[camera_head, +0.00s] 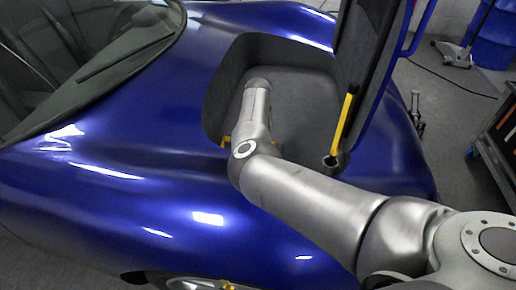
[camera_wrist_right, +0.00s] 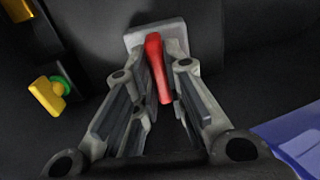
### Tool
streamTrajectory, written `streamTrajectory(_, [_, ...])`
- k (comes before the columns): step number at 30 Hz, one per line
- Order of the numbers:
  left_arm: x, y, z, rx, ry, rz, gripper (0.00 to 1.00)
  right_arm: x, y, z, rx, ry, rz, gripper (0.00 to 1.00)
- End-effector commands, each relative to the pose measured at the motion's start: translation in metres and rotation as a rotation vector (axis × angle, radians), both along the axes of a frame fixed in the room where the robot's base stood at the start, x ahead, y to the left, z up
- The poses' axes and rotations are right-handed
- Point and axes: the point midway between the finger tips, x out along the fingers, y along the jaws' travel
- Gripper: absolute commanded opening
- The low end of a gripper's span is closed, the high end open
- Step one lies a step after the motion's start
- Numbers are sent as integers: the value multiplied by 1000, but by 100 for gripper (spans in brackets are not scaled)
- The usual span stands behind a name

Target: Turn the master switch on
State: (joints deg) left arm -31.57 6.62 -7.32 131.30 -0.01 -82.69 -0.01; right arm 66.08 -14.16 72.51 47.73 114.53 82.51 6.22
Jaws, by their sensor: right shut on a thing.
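The master switch has a red handle (camera_wrist_right: 155,68) on a light grey base (camera_wrist_right: 170,30), seen in the right wrist view. My right gripper (camera_wrist_right: 156,82) has its fingers on both sides of the red handle and is shut on it. In the head view my right arm reaches into the dark compartment (camera_head: 298,98) of the blue car, and the gripper and switch are hidden there. My left gripper is in neither view.
A yellow part with a green piece (camera_wrist_right: 48,95) sits left of the switch. The blue car body (camera_head: 110,170) surrounds the compartment. A raised panel (camera_head: 362,60) with a yellow strut (camera_head: 343,122) stands at its right side. A tool cart (camera_head: 495,140) is at far right.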

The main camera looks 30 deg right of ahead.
Motion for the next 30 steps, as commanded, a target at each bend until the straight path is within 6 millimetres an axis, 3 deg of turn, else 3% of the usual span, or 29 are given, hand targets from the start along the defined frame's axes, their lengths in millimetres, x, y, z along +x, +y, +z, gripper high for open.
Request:
streamTrajectory(7, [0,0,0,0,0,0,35,2,-1,2,-1,-6,-4,0])
streamTrajectory(8, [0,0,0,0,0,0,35,1,-1,2,-1,-6,-4,15])
streamTrajectory(12, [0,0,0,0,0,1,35,1,0,1,-1,-4,-3,33])
streamTrajectory(23, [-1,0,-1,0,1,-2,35,1,0,3,0,-2,-2,34])
streamTrajectory(30, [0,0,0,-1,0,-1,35,2,0,40,-1,-7,-3,34])
